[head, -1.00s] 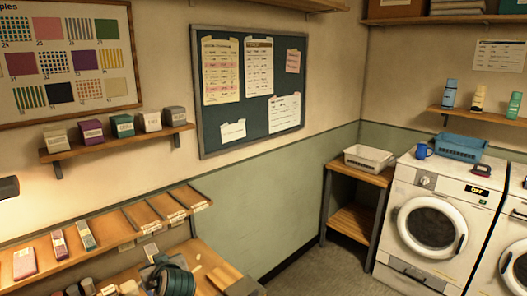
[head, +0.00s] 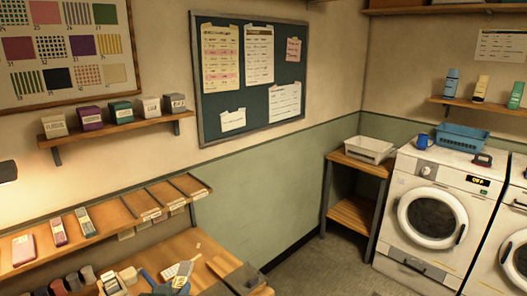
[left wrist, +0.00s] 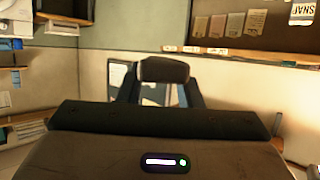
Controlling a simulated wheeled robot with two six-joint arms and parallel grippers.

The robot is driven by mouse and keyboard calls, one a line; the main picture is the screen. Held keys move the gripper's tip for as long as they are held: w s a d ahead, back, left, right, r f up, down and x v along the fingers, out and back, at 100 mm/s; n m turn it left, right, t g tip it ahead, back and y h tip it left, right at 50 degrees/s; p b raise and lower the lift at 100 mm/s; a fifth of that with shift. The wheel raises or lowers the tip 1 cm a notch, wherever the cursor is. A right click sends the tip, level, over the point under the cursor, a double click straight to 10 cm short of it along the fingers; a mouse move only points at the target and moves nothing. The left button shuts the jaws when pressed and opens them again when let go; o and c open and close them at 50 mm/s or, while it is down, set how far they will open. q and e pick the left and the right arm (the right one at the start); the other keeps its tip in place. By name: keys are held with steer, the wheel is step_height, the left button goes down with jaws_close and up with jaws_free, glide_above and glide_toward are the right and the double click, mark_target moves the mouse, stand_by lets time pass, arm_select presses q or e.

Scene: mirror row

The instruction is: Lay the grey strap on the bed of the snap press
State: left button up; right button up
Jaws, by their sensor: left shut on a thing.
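In the left wrist view my left gripper (left wrist: 160,98) has its two dark fingers closed on the grey strap (left wrist: 165,70), which shows as a dark grey, rounded piece between the fingertips. The rest of the strap is hidden by the fingers and the gripper body. The held piece is clear of the wall shelf behind it. In the head view the gripper is hard to make out at the bottom edge. My right gripper is not in view.
A wooden bench (head: 205,250) at the bottom of the head view holds a tape dispenser (head: 114,283), small rolls and a blue item (head: 149,277). A sloped shelf (head: 115,215) runs above it. Washers (head: 432,215) stand at right; the floor (head: 330,255) between is clear.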

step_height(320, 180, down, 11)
steer(key=b, duration=1)
